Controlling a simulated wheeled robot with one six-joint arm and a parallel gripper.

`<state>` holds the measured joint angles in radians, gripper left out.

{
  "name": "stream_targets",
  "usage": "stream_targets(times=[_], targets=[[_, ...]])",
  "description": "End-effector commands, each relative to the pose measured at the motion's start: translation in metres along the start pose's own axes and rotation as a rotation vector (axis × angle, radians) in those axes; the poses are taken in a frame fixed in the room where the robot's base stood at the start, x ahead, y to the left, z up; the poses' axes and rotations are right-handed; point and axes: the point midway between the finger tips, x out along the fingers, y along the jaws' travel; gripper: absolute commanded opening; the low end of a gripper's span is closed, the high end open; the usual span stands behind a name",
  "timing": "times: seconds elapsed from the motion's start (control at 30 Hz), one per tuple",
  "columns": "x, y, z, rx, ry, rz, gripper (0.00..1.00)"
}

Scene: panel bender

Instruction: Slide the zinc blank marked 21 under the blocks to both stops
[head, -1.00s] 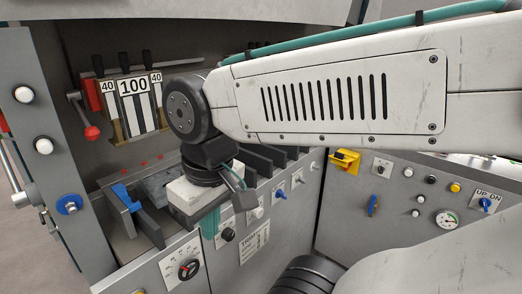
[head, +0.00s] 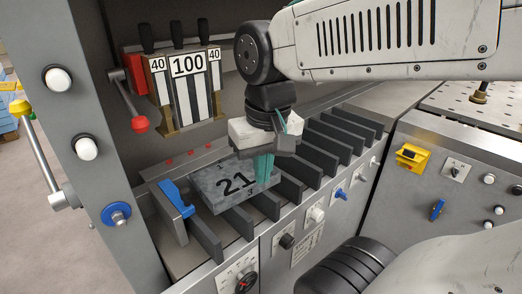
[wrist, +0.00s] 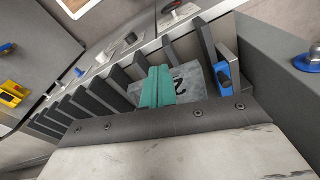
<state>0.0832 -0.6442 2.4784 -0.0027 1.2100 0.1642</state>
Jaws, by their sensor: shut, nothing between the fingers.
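The zinc blank marked 21 (head: 222,187) is a grey speckled plate lying across the dark support bars, close to the blue-topped stop (head: 176,200) at its left; I cannot tell if they touch. Red marks lie behind it. The blocks marked 40, 100, 40 (head: 187,90) hang above and behind the blank, which lies in front of them. My gripper (head: 264,168), with teal fingers, is shut and empty at the blank's right end; whether it touches is unclear. In the wrist view the teal fingers (wrist: 157,88) cover part of the blank (wrist: 190,82), and the blue stop (wrist: 223,75) is beyond.
Several dark upright bars (head: 318,158) continue to the right. A red-knobbed lever (head: 140,123) juts out left of the blocks. A front panel with knobs (head: 287,241) runs below. A grey post with white buttons (head: 87,149) stands at left.

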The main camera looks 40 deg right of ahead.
Motion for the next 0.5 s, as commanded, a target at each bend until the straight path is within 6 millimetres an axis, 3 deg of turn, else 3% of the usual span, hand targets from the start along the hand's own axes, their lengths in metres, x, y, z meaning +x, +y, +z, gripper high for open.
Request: stream_targets(times=[0.17,0.3,0.5], targets=[[-0.002,0.036,-0.08,0.463,-0.038,0.025,0.0],[0.008,0.079,-0.138,0.822,-0.056,0.044,0.0],[0.029,0.135,-0.188,1.185,-0.07,0.067,0.0]])
